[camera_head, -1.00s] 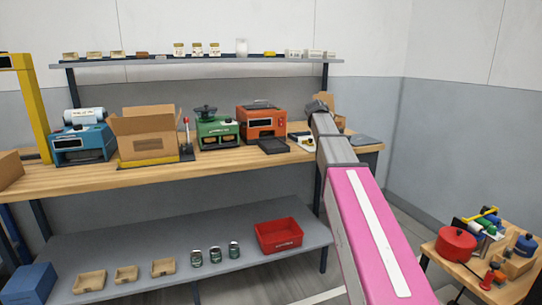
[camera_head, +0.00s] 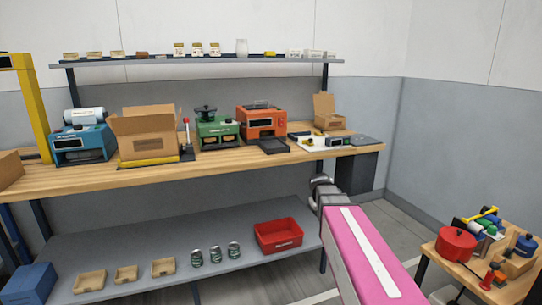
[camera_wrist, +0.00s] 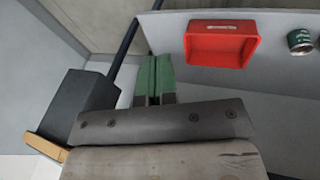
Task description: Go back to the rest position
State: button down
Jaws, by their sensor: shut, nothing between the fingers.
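My arm shows in the head view as a pink link with a white stripe, reaching in from the lower right. Its grey wrist end is at the right end of the lower grey shelf, below the bench top; the fingers are hard to make out there. In the wrist view my gripper (camera_wrist: 154,98) has two green fingers side by side, shut and empty. The red bin (camera_wrist: 222,44) lies to the right of the fingers in that view, apart from them. In the head view the red bin (camera_head: 278,236) stands on the lower shelf, left of my wrist.
The wooden bench (camera_head: 110,178) carries a blue machine (camera_head: 82,143), an open carton (camera_head: 149,135), a green machine (camera_head: 218,132) and an orange machine (camera_head: 262,123). The lower shelf (camera_head: 215,220) holds cans and small trays. A side table (camera_head: 462,272) with a red pot (camera_head: 456,245) stands at right.

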jog(key=s+a+f+m+g+y, duration=0.1)
jog(key=s+f, duration=0.5)
jog(key=s, duration=0.3)
jog(key=s+a+f+m+g+y, duration=0.1)
jog(key=s+a+f+m+g, duration=0.1)
jog(key=s+f, duration=0.4)
jog(key=s, duration=0.3)
jog(key=shift+f+m+y, duration=0.3)
